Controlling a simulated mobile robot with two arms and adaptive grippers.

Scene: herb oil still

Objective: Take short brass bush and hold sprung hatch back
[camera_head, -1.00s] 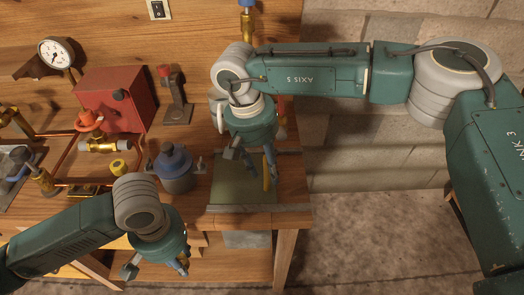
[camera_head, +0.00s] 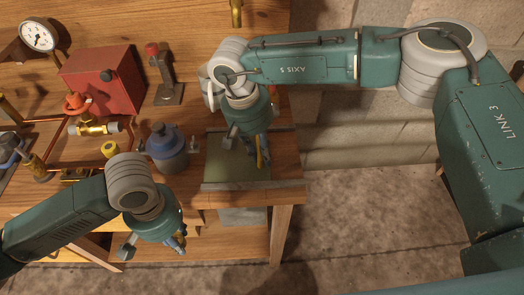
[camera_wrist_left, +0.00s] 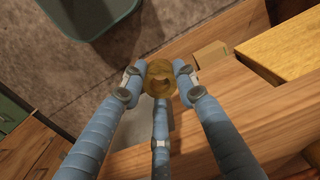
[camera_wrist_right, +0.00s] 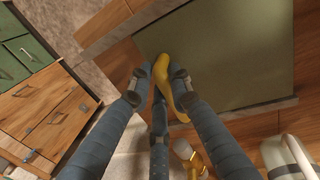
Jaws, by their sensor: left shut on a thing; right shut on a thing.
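My left gripper (camera_head: 178,243) is low in front of the bench in the head view. In the left wrist view its fingers (camera_wrist_left: 160,78) are shut on the short brass bush (camera_wrist_left: 158,67), a small ring with a hole. The bush cannot be made out in the head view. My right gripper (camera_head: 261,152) is over the right end of the bench, at the sprung hatch (camera_head: 230,168), a flat green panel. In the right wrist view its fingers (camera_wrist_right: 160,78) are shut on a yellow handle (camera_wrist_right: 165,72) at the hatch's edge. How far the hatch stands open is unclear.
A blue-grey pot (camera_head: 166,150) stands left of the hatch. A red box (camera_head: 103,80), a gauge (camera_head: 38,36), brass valve (camera_head: 92,129) and copper pipes fill the left of the bench. Open floor (camera_head: 370,230) lies to the right.

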